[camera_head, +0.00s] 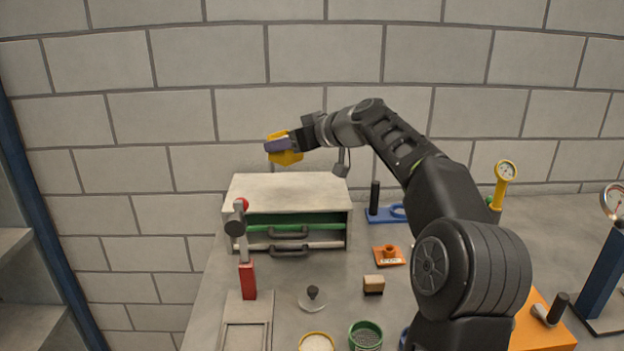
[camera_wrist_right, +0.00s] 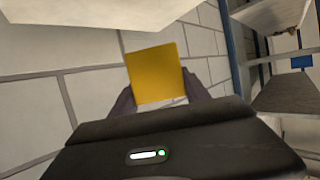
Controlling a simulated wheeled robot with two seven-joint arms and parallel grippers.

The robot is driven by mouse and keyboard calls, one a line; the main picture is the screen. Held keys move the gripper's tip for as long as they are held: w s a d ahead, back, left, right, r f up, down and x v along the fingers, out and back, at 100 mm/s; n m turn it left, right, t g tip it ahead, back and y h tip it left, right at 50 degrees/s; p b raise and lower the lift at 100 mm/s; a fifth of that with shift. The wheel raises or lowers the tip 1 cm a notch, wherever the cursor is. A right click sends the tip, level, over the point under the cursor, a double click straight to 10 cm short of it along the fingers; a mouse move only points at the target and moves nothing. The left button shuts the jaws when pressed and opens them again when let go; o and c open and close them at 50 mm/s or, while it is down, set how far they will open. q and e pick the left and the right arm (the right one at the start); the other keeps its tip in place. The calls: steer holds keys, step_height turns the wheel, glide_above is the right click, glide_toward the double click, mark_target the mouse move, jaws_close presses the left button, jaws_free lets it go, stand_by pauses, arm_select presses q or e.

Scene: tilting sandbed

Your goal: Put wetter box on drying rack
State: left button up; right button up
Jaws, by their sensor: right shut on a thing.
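My right gripper (camera_head: 278,146) is shut on a yellow box-like thing (camera_head: 285,157), held in the air above the left part of the grey cabinet (camera_head: 290,187). In the right wrist view the same yellow thing (camera_wrist_right: 156,74) shows a flat square face between the fingers, with a pale part at its base. I cannot tell from its look whether it is the wetter box. Nothing in view is clearly marked as the drying rack. The cabinet has a pale flat top, bare in the head view, and green and white drawers with dark handles. My left gripper is not in view.
A red-handled tool (camera_head: 246,270) stands upright at the cabinet's front left. Small blocks, a lidded knob (camera_head: 312,298), a green-rimmed tub (camera_head: 366,335) and a yellow gauge (camera_head: 504,172) stand on the grey bench. Shelves (camera_head: 20,290) stand at far left. A block wall is behind.

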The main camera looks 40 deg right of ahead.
steer(key=shift+d, duration=0.1)
steer(key=shift+a+r, duration=0.15)
steer(key=shift+a, duration=0.1)
steer(key=shift+d+f, duration=0.1)
steer(key=shift+f, duration=0.25)
steer(key=shift+f+b, duration=0.45)
steer(key=shift+f, duration=2.35)
steer(key=shift+f, duration=1.9)
steer(key=shift+b, duration=0.3)
steer(key=shift+f, duration=0.15)
steer(key=o, duration=1.7)
steer(key=shift+c, duration=0.2)
